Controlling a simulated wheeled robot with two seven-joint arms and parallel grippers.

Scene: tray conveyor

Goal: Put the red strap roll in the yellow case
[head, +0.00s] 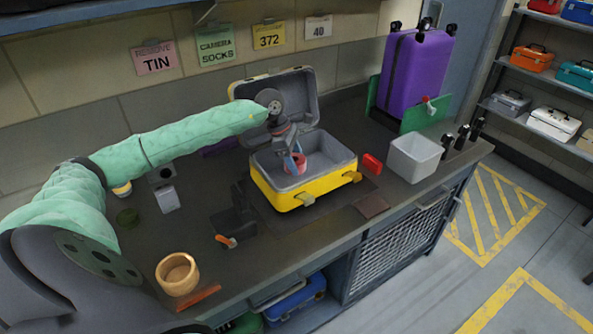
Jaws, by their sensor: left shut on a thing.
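The yellow case (315,188) stands open on the dark counter, its grey lid (298,88) leaning up at the back. My left arm reaches in from the left, and its gripper (295,162) points down into the case. The gripper is shut on the red strap roll (301,161), which is inside the walls of the case. I cannot tell whether the roll touches the case floor. The gripper's fingers hide part of the roll. My right gripper is not in view.
A light grey bin (414,158), a red item (371,164) and a brown flat piece (371,206) lie right of the case. A purple suitcase (414,70) stands behind. A wooden cup (177,274) sits at front left. The counter between cup and case is partly clear.

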